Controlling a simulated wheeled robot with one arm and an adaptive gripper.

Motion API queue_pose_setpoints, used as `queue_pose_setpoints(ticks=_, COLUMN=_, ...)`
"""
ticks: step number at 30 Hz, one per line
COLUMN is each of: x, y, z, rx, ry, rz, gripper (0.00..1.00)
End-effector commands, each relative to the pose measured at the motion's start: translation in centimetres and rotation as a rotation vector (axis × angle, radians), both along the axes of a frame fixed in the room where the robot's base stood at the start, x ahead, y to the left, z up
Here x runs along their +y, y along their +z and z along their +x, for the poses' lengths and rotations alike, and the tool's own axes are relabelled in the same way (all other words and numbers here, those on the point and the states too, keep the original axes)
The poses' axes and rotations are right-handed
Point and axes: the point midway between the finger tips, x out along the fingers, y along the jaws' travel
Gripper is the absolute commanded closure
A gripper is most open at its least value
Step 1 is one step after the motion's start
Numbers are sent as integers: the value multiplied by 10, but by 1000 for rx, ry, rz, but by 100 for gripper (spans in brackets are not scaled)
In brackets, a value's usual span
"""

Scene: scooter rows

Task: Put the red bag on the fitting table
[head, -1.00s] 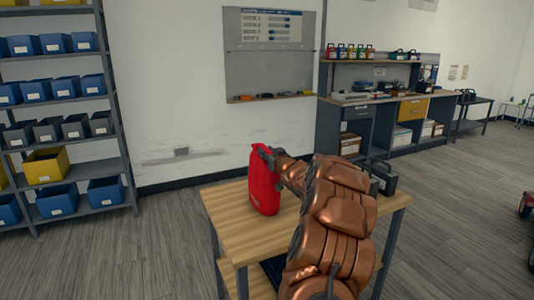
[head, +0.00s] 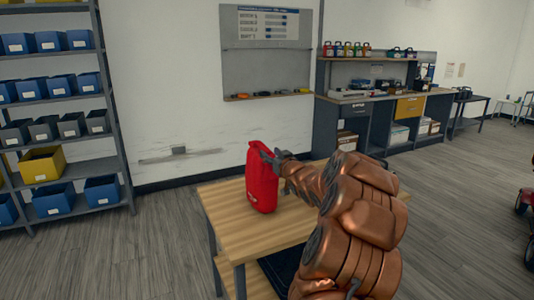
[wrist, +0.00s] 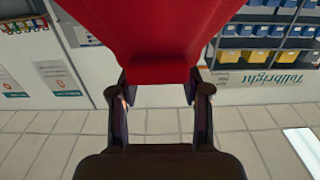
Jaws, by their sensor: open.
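The red bag (head: 261,185) stands upright on the wooden-topped table (head: 228,226), near its left back part. My gripper (head: 268,155) is at the bag's upper right side in the head view. In the wrist view the bag (wrist: 155,35) fills the top middle, and my gripper's (wrist: 158,78) two fingers stand apart on either side of its near end. The gripper is open, and I cannot tell whether either finger touches the bag. My arm hides the right part of the tabletop.
A shelf rack (head: 75,125) with blue, grey and yellow bins stands at the left. A tool board (head: 265,60) hangs on the wall. A workbench (head: 385,105) with coloured items on its shelf is at the back right. Bare tabletop shows in front of the bag.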

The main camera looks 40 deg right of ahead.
Motion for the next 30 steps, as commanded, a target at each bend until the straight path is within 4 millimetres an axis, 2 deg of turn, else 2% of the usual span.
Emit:
queue_pose_setpoints(ticks=7, x=11, y=-1, z=-36, rx=2, ry=-3, rz=1, gripper=53)
queue_pose_setpoints(ticks=13, x=18, y=-1, z=-52, rx=4, ry=-1, rz=1, gripper=53)
queue_pose_setpoints(ticks=25, x=22, y=-1, z=-54, rx=10, ry=0, rz=2, gripper=53)
queue_pose_setpoints(ticks=28, x=36, y=-5, z=-46, rx=51, ry=2, rz=14, gripper=53)
queue_pose_setpoints(ticks=30, x=54, y=-12, z=-38, rx=113, ry=2, rz=30, gripper=53)
